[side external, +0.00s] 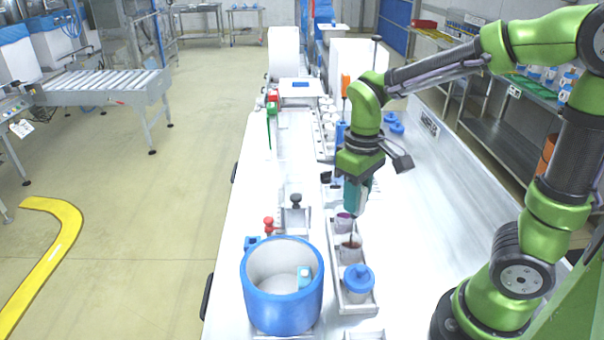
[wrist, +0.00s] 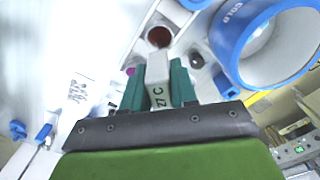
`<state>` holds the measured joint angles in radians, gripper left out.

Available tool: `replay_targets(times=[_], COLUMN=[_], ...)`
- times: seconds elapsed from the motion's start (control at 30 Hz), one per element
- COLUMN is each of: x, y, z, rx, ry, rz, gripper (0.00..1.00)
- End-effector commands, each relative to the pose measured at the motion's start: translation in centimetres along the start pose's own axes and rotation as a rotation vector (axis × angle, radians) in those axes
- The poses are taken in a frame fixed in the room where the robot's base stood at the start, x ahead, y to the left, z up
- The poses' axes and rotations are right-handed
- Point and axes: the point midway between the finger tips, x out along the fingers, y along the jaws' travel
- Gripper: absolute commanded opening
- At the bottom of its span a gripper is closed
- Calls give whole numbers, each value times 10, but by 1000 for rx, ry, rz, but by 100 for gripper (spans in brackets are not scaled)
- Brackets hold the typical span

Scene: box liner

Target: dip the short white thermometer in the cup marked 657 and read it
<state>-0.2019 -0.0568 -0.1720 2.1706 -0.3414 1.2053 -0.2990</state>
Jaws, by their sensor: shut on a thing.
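My gripper (side external: 356,192) has teal fingers and is shut on a short white thermometer (wrist: 158,75); its face shows "27 C" in the wrist view. A thin dark probe runs down from the gripper toward a cup with brown contents (side external: 350,252), which also shows in the wrist view (wrist: 159,36). The probe's end is at that cup's mouth; I cannot tell how deep it sits. A cup with purple contents (side external: 343,226) stands behind it and a blue-lidded cup (side external: 358,284) in front, in one narrow tray (side external: 338,300). No 657 mark is legible.
A large blue-rimmed tub (side external: 283,302), marked COLD in the wrist view (wrist: 228,42), stands left of the tray with a light blue item inside. Red-topped and black-topped things (side external: 295,203) stand behind it. The white table (side external: 245,200) is clear along its left side.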

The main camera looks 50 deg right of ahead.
Motion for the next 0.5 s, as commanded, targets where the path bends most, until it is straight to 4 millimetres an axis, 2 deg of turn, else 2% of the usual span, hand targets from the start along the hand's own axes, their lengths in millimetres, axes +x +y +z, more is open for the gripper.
replay_targets(times=[0.3, 0.5], x=[-33, -47], y=[0, 0], z=[-1, 0], rx=[1, 1], ry=[3, 1], rz=[0, 0], gripper=[0, 0])
